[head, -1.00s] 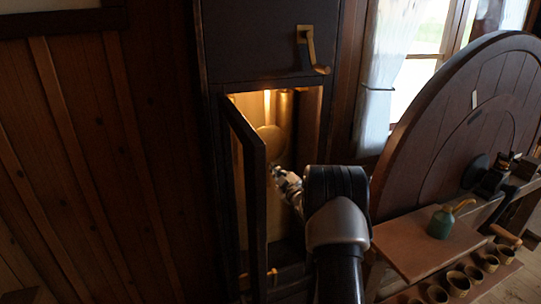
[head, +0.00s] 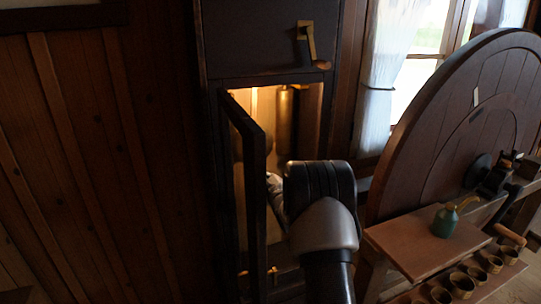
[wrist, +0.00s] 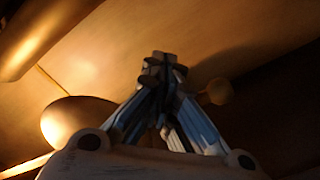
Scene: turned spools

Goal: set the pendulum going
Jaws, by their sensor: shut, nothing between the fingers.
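The tall dark clock case (head: 265,42) stands open at its lower compartment, which is lit from inside. In the wrist view the brass bob (wrist: 72,122) is at the left, beside my shut, empty gripper (wrist: 160,62). I cannot tell whether they touch.
The open door (head: 256,200) stands close to the left of my arm. A brass cylinder (head: 284,118) hangs in the case, also in the wrist view (wrist: 25,38). A large wooden wheel (head: 440,130) and a shelf with a green oil can (head: 445,223) are at right.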

